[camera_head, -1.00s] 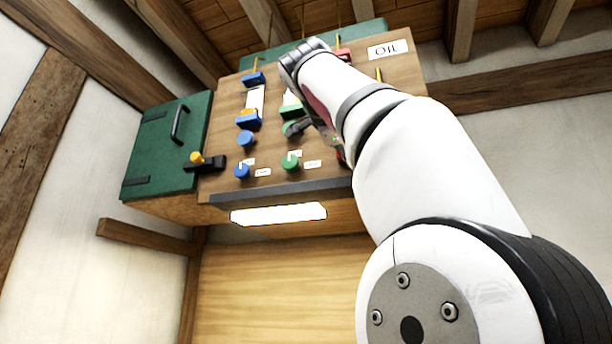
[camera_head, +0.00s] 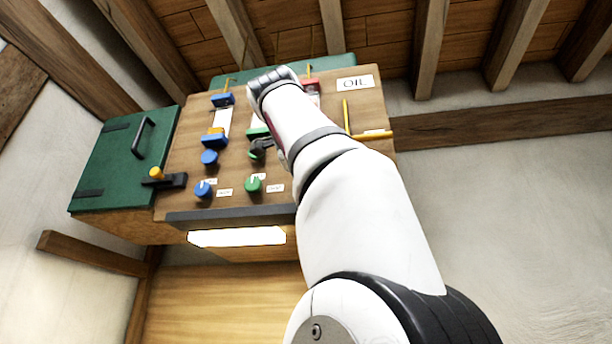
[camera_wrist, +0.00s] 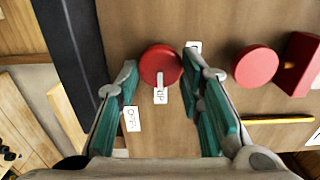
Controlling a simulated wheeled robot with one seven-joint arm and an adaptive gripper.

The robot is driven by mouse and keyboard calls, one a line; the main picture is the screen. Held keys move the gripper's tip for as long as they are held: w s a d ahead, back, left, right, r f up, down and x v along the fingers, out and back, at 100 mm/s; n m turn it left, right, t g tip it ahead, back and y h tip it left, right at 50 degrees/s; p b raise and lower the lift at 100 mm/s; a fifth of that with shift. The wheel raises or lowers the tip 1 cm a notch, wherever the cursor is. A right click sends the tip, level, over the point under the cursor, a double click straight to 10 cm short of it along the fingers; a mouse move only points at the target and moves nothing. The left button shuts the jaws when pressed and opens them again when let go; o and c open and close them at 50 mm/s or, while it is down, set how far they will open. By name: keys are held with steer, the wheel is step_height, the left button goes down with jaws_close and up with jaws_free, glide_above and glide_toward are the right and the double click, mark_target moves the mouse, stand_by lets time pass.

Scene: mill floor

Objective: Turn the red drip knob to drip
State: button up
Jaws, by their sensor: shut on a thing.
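The red drip knob (camera_wrist: 160,65) is in the upper middle of the wrist view, on the brown panel. Its white mark points down at a small label (camera_wrist: 160,96), partly covered, that seems to read DRIP. A label reading OFF (camera_wrist: 133,119) lies lower left of it. My gripper (camera_wrist: 160,70) is shut on the knob, one teal-padded finger on each side. In the head view my arm hides the drip knob and my fingertips.
Another round red knob (camera_wrist: 256,65) and a red block (camera_wrist: 298,64) are to the right in the wrist view. In the head view, blue knobs (camera_head: 203,189) and green knobs (camera_head: 253,184) are left of my arm, with a green-doored cabinet (camera_head: 120,165) beyond. A light bar (camera_head: 237,236) is underneath.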

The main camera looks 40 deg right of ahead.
steer(key=o, duration=1.1)
steer(key=shift+o, duration=0.2)
steer(key=v, duration=1.2)
